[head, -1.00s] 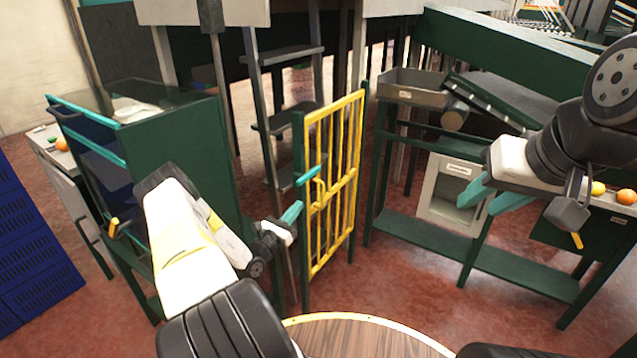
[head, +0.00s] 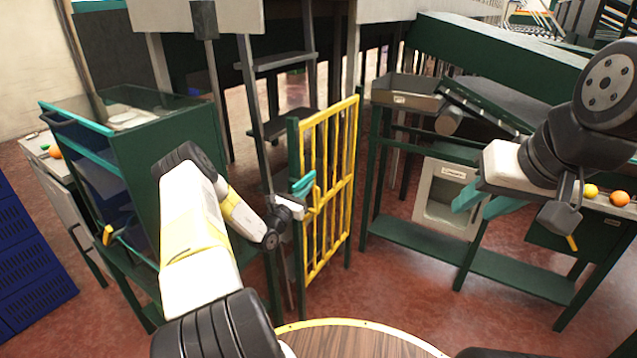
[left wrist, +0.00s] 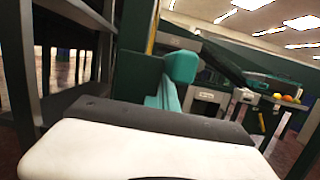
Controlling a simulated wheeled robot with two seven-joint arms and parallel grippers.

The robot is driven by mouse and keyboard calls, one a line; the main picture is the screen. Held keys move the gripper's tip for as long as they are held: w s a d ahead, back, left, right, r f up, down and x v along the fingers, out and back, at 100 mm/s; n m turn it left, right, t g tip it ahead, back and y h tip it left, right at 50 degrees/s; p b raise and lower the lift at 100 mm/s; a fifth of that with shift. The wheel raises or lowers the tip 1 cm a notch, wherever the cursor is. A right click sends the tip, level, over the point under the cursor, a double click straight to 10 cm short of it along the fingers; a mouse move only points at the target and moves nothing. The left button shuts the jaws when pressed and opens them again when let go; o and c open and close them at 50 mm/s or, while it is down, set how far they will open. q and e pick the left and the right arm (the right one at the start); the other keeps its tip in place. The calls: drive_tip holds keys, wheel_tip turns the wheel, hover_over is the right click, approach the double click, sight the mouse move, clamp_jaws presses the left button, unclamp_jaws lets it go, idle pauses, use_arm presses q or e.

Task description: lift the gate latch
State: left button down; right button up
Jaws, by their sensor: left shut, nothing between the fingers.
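The yellow barred gate (head: 329,190) stands upright in the head view, hung between green posts. My right gripper (head: 483,203) is open and empty, away to the right.
A dark ladder (head: 262,120) stands behind the gate's left side. A green cabinet (head: 180,145) is to the left. A green bench (head: 430,240) stands right of the gate, and oranges (head: 619,198) lie at far right. A round wooden top (head: 350,340) is in front.

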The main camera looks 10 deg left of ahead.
use_arm(q)
drive_tip(key=shift+w+r+t, duration=0.15)
drive_tip(key=shift+r+t, duration=0.1)
drive_tip(key=shift+t, duration=0.45)
drive_tip(key=t, duration=0.1)
drive_tip(key=r+t+h, duration=0.1)
drive_tip(key=shift+w+d+t, duration=0.15)
drive_tip(key=shift+w+t, duration=0.15)
drive_tip(key=shift+t, duration=0.1)
drive_tip(key=shift+r+h, duration=0.3)
drive_tip(key=shift+r, duration=0.25)
idle(0.4)
drive_tip(key=v, duration=0.7)
drive_tip(key=shift+s+f, duration=0.2)
drive_tip(key=shift+f, duration=0.15)
